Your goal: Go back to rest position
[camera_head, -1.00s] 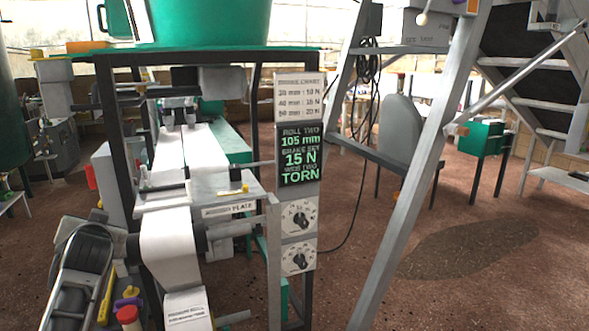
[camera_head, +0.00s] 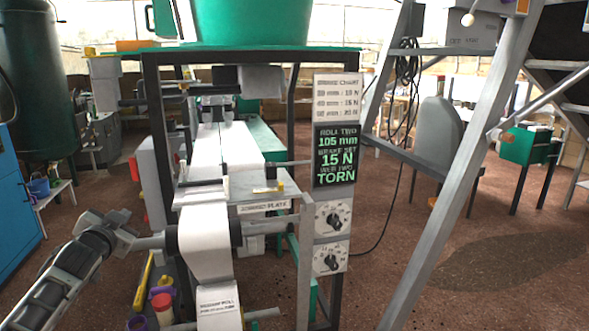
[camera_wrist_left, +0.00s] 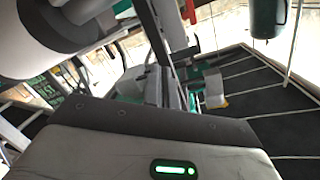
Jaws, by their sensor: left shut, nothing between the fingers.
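My left gripper (camera_head: 122,232) shows at the lower left of the head view, at the end of my grey arm. It is shut and empty, and appears left of the lower paper roll's shaft; the picture does not settle whether they touch. The white paper web (camera_head: 204,230) hangs over the front of the machine, below the plate (camera_head: 264,207). In the left wrist view, a large white roll-like part (camera_wrist_left: 40,35) fills the upper left; the fingertips cannot be made out. My right gripper is not in view.
The panel (camera_head: 336,155) reads "ROLL TWO 105 mm", "15 N" and "TORN", above two dials. A red-and-white spool (camera_head: 162,308) stands low beside the web. A blue cabinet (camera_head: 15,200) is at far left. A slanted grey post (camera_head: 462,150) stands right; open brown floor lies beyond.

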